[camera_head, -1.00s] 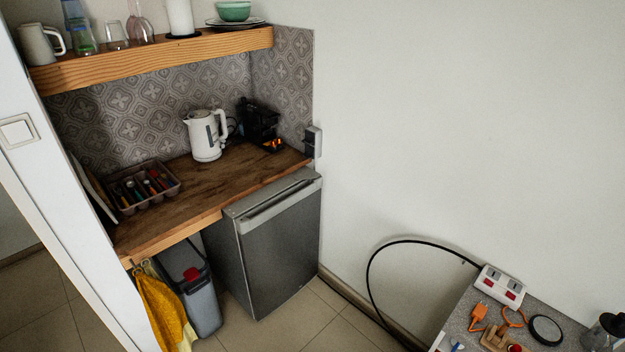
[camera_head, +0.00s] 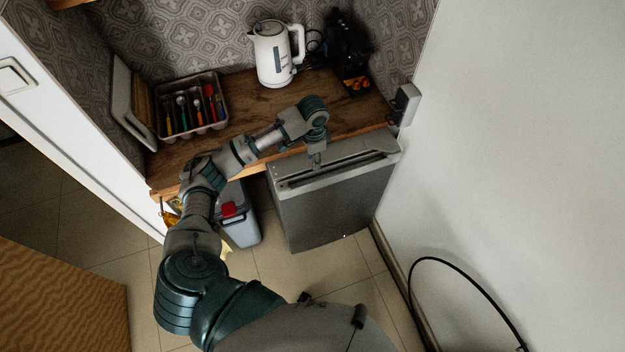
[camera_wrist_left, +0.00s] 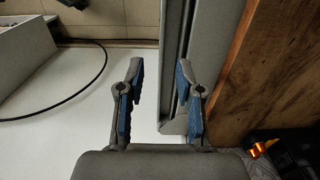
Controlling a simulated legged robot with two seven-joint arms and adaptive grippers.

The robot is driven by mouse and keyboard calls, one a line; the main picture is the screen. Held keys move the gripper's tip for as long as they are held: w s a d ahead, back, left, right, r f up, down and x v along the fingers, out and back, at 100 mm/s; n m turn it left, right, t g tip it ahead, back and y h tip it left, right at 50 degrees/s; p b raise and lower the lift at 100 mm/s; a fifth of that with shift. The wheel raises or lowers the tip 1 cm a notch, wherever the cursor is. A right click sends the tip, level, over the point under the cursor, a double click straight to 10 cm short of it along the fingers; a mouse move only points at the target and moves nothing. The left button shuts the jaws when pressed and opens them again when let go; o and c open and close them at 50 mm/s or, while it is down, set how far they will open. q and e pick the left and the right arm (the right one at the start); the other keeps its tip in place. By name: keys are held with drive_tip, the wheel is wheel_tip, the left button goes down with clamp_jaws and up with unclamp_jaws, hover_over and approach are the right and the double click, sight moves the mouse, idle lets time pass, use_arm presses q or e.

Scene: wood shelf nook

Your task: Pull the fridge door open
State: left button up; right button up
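The fridge (camera_head: 322,212) is a small grey unit under the wooden counter, and its door looks closed. A handle strip with a dark groove (camera_head: 345,172) runs along the top of its front. My left gripper (camera_head: 317,160) is over this strip, left of its middle, pointing down. In the left wrist view my gripper (camera_wrist_left: 160,72) is open, with nothing between its blue-padded fingers. One finger lies over the groove of the fridge (camera_wrist_left: 212,40), the other is out in front of the door. I cannot tell whether they touch it. My right gripper is out of view.
The counter (camera_head: 240,145) holds a cutlery tray (camera_head: 222,110), a white kettle (camera_head: 272,60) and a black machine (camera_head: 345,50). A grey bin (camera_head: 243,232) stands left of the fridge. A white wall is close on the right. The floor in front is clear.

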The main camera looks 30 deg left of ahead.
sight(312, 183)
use_arm(q)
drive_tip(key=f, duration=1.5)
drive_tip(key=shift+a+f, duration=0.1)
drive_tip(key=shift+a, duration=0.1)
drive_tip(key=shift+d+f, duration=0.1)
drive_tip(key=shift+f, duration=0.4)
drive_tip(key=shift+a, duration=0.2)
drive_tip(key=shift+a, duration=0.2)
clamp_jaws()
drive_tip(key=shift+d, duration=0.15)
